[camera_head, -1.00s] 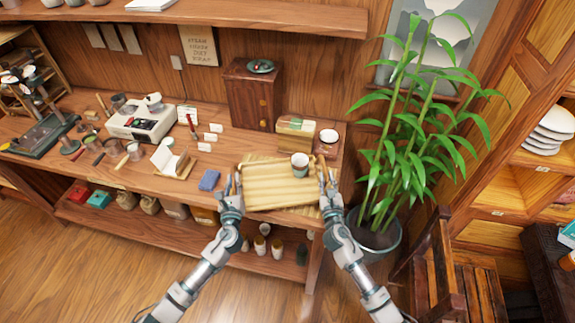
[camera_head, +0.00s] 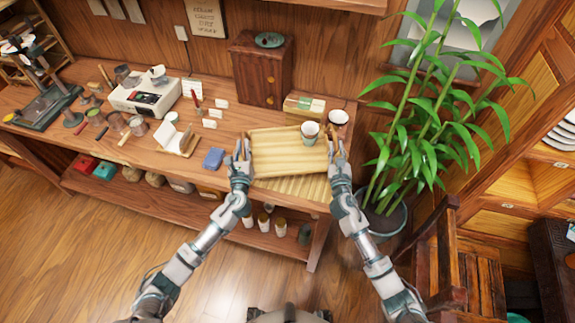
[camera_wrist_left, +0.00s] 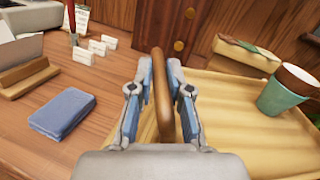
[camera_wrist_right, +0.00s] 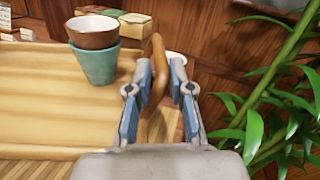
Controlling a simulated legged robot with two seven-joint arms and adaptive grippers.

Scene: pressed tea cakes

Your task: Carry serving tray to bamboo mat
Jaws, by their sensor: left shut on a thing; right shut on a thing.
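The serving tray (camera_head: 278,155) is pale wood with an upright handle at each end. The bamboo mat (camera_head: 300,187) shows below the tray's near edge, partly hidden by it. The tray appears raised above the mat. My left gripper (camera_head: 242,152) is shut on the left handle, seen between its fingers in the left wrist view (camera_wrist_left: 162,95). My right gripper (camera_head: 336,150) is shut on the right handle (camera_wrist_right: 155,75). A cup (camera_head: 309,138) stands upright at the tray's far right, teal below and brown with white inside above; I cannot tell whether two are stacked.
A blue folded cloth (camera_head: 213,158) lies left of the tray. A wooden cabinet (camera_head: 260,75) and a box (camera_head: 303,105) stand behind it. Another cup (camera_head: 338,117) is close beyond the tray's far right corner. A potted plant (camera_head: 385,213) stands right of the table.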

